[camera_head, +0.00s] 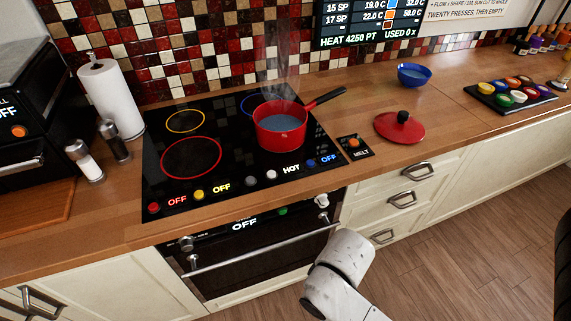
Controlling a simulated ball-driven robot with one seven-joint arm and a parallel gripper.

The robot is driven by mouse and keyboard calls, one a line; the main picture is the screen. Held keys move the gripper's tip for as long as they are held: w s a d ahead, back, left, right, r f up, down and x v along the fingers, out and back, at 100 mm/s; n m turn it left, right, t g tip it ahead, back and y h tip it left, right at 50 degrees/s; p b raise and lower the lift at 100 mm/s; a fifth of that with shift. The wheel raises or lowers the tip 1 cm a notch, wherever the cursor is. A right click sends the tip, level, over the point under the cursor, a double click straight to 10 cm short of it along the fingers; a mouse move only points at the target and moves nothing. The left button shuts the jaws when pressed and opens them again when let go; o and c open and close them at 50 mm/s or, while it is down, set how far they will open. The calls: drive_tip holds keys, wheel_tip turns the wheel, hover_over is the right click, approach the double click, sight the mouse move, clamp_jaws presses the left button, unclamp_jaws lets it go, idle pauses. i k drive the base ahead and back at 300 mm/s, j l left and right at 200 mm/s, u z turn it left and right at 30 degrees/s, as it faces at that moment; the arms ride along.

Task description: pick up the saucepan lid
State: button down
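The saucepan lid (399,128) is red with a black knob. It lies on the wooden counter to the right of the hob, knob up. A red saucepan (281,124) with a black handle stands on the hob's right side, with bluish liquid inside and steam rising from it. A white link of my arm shows at the bottom centre, below and to the left of the lid, in front of the oven. My gripper itself is not in view.
A black control pad (355,146) marked MELT lies between the hob (217,170) and lid. A blue bowl (414,75) stands behind the lid. A black tray (511,105) of colored pots lies to the right. Bare counter (452,118) lies between lid and tray.

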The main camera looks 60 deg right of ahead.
sight(400, 127)
drive_tip(key=z, duration=1.65)
